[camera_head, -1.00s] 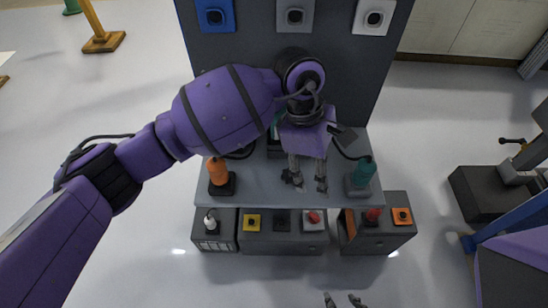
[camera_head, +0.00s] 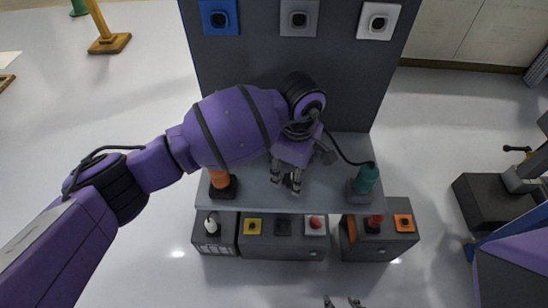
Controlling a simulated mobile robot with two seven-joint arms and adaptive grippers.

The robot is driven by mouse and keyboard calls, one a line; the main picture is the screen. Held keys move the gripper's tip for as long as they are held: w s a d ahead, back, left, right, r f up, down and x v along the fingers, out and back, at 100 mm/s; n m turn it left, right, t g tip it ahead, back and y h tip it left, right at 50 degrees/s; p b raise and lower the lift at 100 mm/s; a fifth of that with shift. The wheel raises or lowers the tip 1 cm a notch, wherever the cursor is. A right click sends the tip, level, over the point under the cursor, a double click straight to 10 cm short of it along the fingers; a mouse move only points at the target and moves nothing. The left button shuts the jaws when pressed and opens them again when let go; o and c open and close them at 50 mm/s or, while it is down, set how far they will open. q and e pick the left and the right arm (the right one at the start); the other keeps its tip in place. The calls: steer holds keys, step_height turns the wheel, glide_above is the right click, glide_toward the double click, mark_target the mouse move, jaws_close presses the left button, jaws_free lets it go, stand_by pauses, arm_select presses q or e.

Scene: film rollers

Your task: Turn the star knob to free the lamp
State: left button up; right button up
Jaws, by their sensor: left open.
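My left gripper (camera_head: 286,186) points down over the grey bench top (camera_head: 325,202), its two fingers apart. A small dark thing shows between the fingers; I cannot tell whether it is the star knob or whether they touch it. An orange-topped device (camera_head: 220,182) stands on a dark base at the bench's left, partly behind my arm. A teal device (camera_head: 366,178) with a black cable stands at the right. I cannot tell which thing is the lamp. My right gripper (camera_head: 343,302) shows only as two separated fingertips at the bottom edge.
A dark upright panel (camera_head: 300,60) with blue, grey and white square fixtures rises behind the bench. A dark machine (camera_head: 490,200) stands right.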

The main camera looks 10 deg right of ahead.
arm_select(q)
steer(key=shift+c, duration=0.5)
steer(key=c, duration=0.9)
steer(key=shift+c, duration=0.2)
